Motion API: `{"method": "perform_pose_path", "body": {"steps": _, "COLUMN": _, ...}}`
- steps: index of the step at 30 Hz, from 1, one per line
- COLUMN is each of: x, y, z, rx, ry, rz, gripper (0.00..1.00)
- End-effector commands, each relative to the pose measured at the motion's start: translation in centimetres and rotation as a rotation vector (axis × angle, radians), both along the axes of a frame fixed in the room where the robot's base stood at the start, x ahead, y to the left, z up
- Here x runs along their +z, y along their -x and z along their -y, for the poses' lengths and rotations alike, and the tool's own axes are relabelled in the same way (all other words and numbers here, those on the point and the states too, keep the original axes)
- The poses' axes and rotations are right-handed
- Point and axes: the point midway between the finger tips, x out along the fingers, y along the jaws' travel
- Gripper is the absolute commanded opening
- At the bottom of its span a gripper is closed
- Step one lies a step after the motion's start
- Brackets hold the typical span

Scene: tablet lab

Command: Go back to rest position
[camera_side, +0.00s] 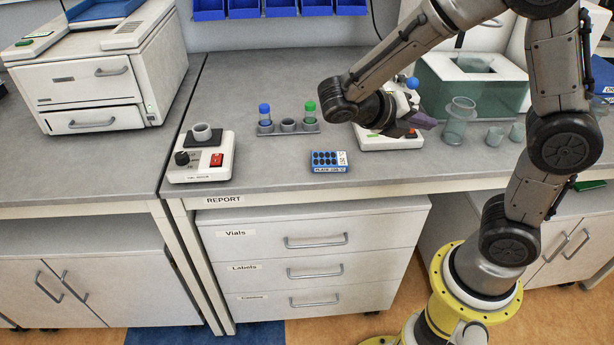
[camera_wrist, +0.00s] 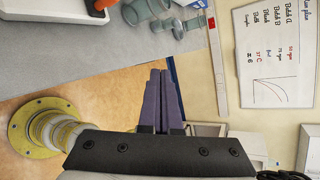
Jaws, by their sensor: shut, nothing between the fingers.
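My gripper (camera_side: 424,121) is in the air above the right part of the bench, in front of a white device (camera_side: 392,142) that it partly hides in the side view. In the wrist view my gripper (camera_wrist: 162,75) shows its two purple fingers side by side, shut with nothing between them. In that view the fingers lie over the bench edge and the floor, touching nothing that I can see.
A rack (camera_side: 289,127) holds a blue-capped vial (camera_side: 265,114) and a green-capped vial (camera_side: 310,107). A blue plate (camera_side: 328,162) lies at the bench front. A white mixer (camera_side: 202,160) stands left. Glass beakers (camera_side: 459,120) stand right of my gripper.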

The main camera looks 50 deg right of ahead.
Motion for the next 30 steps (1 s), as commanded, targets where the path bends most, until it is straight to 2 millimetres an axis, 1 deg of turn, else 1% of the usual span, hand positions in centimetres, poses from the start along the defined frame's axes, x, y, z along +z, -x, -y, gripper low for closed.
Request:
{"method": "perform_pose_path", "body": {"steps": 1, "x": 0.6, "y": 1.3, "z": 0.1, "rx": -0.061, "ry": -0.039, "rz": 0.115, "gripper": 0.0}}
{"method": "perform_pose_path", "body": {"steps": 3, "x": 1.0, "y": 2.8, "z": -0.1, "rx": -0.154, "ry": -0.09, "rz": 0.279, "gripper": 0.0}}
{"method": "perform_pose_path", "body": {"steps": 5, "x": 1.1, "y": 4.0, "z": -0.5, "rx": -0.243, "ry": -0.135, "rz": 0.425, "gripper": 0.0}}
{"method": "perform_pose_path", "body": {"steps": 9, "x": 1.2, "y": 6.4, "z": -2.0, "rx": -0.486, "ry": -0.244, "rz": 0.781, "gripper": 0.0}}
{"method": "perform_pose_path", "body": {"steps": 11, "x": 1.2, "y": 7.0, "z": -2.9, "rx": -0.61, "ry": -0.294, "rz": 0.939, "gripper": 0.0}}
{"method": "perform_pose_path", "body": {"steps": 14, "x": 1.3, "y": 7.7, "z": -4.9, "rx": -0.856, "ry": -0.387, "rz": 1.204, "gripper": 0.0}}
{"method": "perform_pose_path", "body": {"steps": 15, "x": 1.4, "y": 7.8, "z": -5.7, "rx": -0.972, "ry": -0.428, "rz": 1.308, "gripper": 0.0}}
{"method": "perform_pose_path", "body": {"steps": 17, "x": 1.6, "y": 7.8, "z": -7.0, "rx": -1.153, "ry": -0.486, "rz": 1.439, "gripper": 0.0}}
{"method": "perform_pose_path", "body": {"steps": 18, "x": 1.7, "y": 7.6, "z": -7.9, "rx": -1.274, "ry": -0.523, "rz": 1.508, "gripper": 0.0}}
{"method": "perform_pose_path", "body": {"steps": 21, "x": 1.9, "y": 7.0, "z": -9.7, "rx": -1.556, "ry": -0.583, "rz": 1.612, "gripper": 0.0}}
{"method": "perform_pose_path", "body": {"steps": 24, "x": 1.8, "y": 6.1, "z": -10.9, "rx": -1.785, "ry": -0.586, "rz": 1.64, "gripper": 0.0}}
{"method": "perform_pose_path", "body": {"steps": 27, "x": 2.0, "y": 5.5, "z": -11.4, "rx": -1.93, "ry": -0.576, "rz": 1.657, "gripper": 0.0}}
{"method": "perform_pose_path", "body": {"steps": 30, "x": 2.2, "y": 5.2, "z": -11.4, "rx": -1.993, "ry": -0.562, "rz": 1.67, "gripper": 0.0}}
